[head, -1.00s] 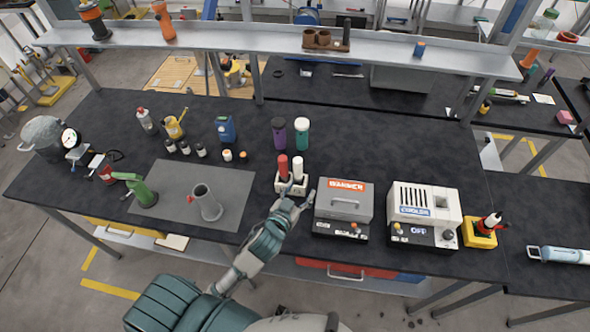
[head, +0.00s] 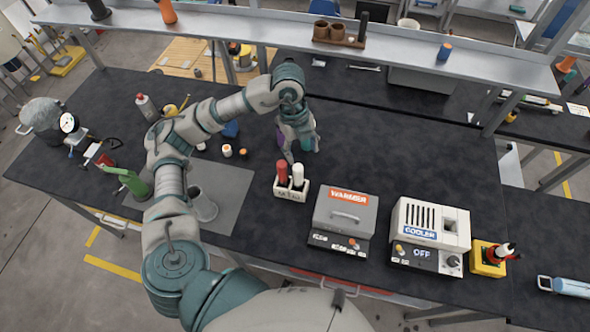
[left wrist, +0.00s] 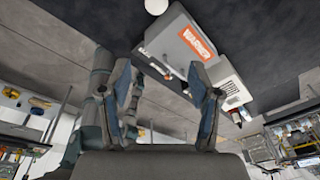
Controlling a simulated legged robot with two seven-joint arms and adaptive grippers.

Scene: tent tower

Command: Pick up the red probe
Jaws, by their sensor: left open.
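The red probe (head: 282,173) stands upright beside a white probe (head: 298,176) in a small white two-slot holder (head: 291,190) on the dark bench. My left gripper (head: 303,154) is open and empty, just behind and above the holder, with its fingers pointing down toward the bench. Its two spread fingers also show in the left wrist view (left wrist: 159,70). The red probe cannot be made out in the left wrist view. A white rounded object (left wrist: 156,6), too cut off to name, shows at its top edge. My right gripper is not in view.
The warmer (head: 345,215) stands just right of the holder, with the cooler (head: 430,235) and a yellow stand (head: 487,258) beyond. My left arm crosses over a grey mat (head: 232,190). A raised shelf (head: 250,32) runs behind. The bench right of the gripper is clear.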

